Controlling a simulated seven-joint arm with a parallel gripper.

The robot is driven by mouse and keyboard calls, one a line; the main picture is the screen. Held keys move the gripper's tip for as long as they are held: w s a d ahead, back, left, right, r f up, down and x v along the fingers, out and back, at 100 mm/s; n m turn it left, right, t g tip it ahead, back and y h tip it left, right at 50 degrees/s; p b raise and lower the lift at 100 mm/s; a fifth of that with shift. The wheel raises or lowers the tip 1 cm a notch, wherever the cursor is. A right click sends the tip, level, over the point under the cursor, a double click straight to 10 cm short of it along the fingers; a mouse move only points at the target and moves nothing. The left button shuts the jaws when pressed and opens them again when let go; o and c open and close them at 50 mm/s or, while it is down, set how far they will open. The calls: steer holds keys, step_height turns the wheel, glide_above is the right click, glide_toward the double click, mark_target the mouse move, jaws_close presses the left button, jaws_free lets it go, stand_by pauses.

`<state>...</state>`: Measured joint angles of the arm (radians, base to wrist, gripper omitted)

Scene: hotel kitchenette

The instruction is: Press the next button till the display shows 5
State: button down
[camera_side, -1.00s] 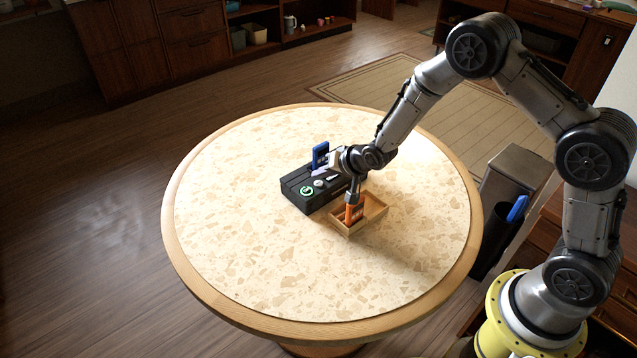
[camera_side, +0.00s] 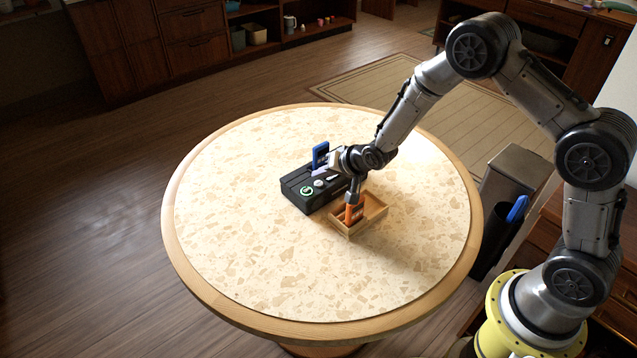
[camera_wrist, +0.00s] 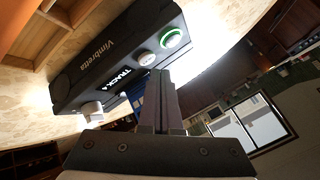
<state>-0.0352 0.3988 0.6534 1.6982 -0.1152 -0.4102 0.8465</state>
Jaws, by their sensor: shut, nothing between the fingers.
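A black box-shaped device (camera_side: 297,187) with the name "Vimbretta" stands on the round table. In the wrist view its top (camera_wrist: 88,62) carries a small display (camera_wrist: 128,76) reading "TRACK" and a digit that looks like 4. Beside the display are a plain white round button (camera_wrist: 146,58) and a green-ringed button (camera_wrist: 174,39). A white knob (camera_wrist: 92,109) is at the other end. My gripper (camera_wrist: 160,76) is shut and empty, its fingertips close to the display and the plain button. I cannot tell whether they touch anything.
A small wooden tray (camera_side: 376,210) sits right beside the device, with an orange item (camera_side: 353,214) at it. A blue object (camera_side: 320,154) stands behind the device. The rest of the terrazzo tabletop (camera_side: 260,260) is clear.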

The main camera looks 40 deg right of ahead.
mark_target(321, 187)
steer(key=shift+f, duration=0.15)
stand_by(0.3)
steer(key=shift+f, duration=0.3)
steer(key=shift+f, duration=0.4)
stand_by(0.8)
steer(key=shift+r, duration=0.8)
steer(key=shift+r, duration=0.1)
steer(key=shift+r, duration=2.4)
